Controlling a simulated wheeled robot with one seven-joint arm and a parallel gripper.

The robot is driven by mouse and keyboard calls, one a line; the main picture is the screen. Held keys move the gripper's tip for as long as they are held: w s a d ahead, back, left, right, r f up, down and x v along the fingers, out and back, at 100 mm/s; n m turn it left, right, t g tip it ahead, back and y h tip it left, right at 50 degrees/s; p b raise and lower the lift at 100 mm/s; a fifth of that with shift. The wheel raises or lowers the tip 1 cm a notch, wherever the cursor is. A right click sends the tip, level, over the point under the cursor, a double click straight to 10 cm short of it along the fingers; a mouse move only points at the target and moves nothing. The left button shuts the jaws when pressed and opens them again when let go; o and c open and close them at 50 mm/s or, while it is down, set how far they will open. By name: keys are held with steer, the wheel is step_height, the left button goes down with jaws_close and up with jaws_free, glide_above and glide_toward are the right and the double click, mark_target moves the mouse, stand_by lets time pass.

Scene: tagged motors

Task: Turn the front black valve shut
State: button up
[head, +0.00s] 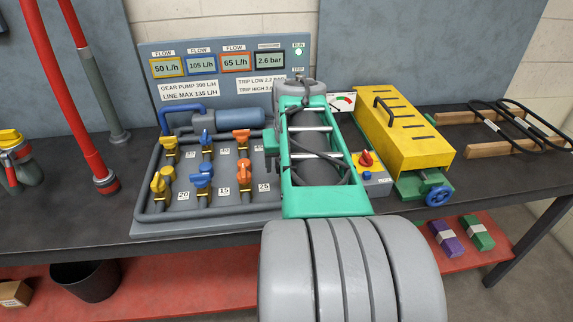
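I cannot see a black valve; my own arm covers the right part of the valve board (185,229), where one could be hidden. The board shows a rear and a front row of valves with yellow, blue and orange handles. In the front row are a yellow valve (160,184), a blue valve (201,180) and an orange valve (245,172). My arm reaches forward over the board's right side. My gripper's fingers do not show, so I cannot tell whether they touch anything.
A panel behind shows flow readings and a pressure display (269,61) of 2.6 bar. A blue pump (240,120) lies behind the valves. Right of my arm are a red knob (366,159) and a yellow box (405,125) with a blue handwheel (438,195). A red hose (70,110) stands left.

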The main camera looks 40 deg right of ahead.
steer(key=v, duration=0.6)
steer(key=shift+r, duration=0.25)
steer(key=shift+s+a, duration=0.15)
steer(key=s+a+f+n+y+p, duration=0.1)
steer(key=a+n+p, duration=0.2)
steer(key=a, duration=0.9)
steer(key=s+a+f+n+y+p, duration=0.1)
steer(key=a+n+p, duration=0.3)
steer(key=a+p, duration=0.4)
steer(key=a, duration=0.5)
steer(key=shift+s+a+y, duration=0.3)
steer(key=shift+s, duration=0.05)
